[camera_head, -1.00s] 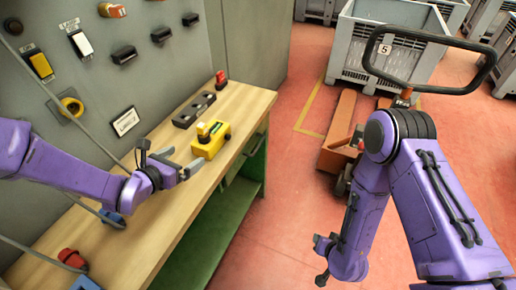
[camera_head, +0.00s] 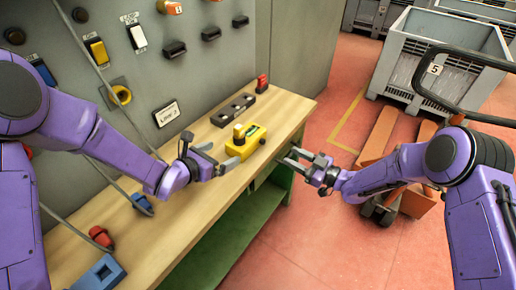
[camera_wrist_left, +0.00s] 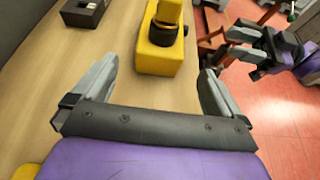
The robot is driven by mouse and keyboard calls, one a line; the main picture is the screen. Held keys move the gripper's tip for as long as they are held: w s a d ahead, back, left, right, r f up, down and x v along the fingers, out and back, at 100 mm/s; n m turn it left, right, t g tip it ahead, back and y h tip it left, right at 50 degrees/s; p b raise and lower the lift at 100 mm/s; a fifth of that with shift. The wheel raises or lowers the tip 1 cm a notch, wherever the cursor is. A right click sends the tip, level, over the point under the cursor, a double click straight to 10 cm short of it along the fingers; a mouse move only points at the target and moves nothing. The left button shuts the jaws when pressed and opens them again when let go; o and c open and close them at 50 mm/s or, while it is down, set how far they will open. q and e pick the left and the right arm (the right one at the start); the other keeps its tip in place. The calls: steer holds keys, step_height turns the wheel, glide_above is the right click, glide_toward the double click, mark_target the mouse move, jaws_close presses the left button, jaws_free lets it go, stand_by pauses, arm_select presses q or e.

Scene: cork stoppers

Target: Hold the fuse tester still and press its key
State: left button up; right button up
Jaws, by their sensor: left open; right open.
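The yellow fuse tester (camera_head: 247,143) lies on the wooden bench near its front edge. A yellow knob-like part with a dark collar stands up on its near end; I take it for the key (camera_head: 239,131). The tester also shows in the left wrist view (camera_wrist_left: 158,58), ahead of the fingers. My left gripper (camera_head: 217,157) is open, just short of the tester on its left side, with nothing between its fingers. My right gripper (camera_head: 292,158) is open and empty, off the bench's front edge, to the right of the tester.
A dark block with sockets (camera_head: 233,110) and a red item (camera_head: 262,84) lie behind the tester. A grey wall panel with switches (camera_head: 170,70) rises behind the bench. Red (camera_head: 101,237) and blue (camera_head: 98,274) parts lie at the near end. A pallet truck (camera_head: 385,150) stands right on the floor.

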mark_target(239, 146)
arm_select(q)
steer(key=x, duration=0.9)
steer(key=shift+w+d+f, duration=0.2)
steer(key=shift+w, duration=0.1)
steer(key=c, duration=1.2)
arm_select(e)
steer(key=shift+f, duration=0.1)
jaws_close()
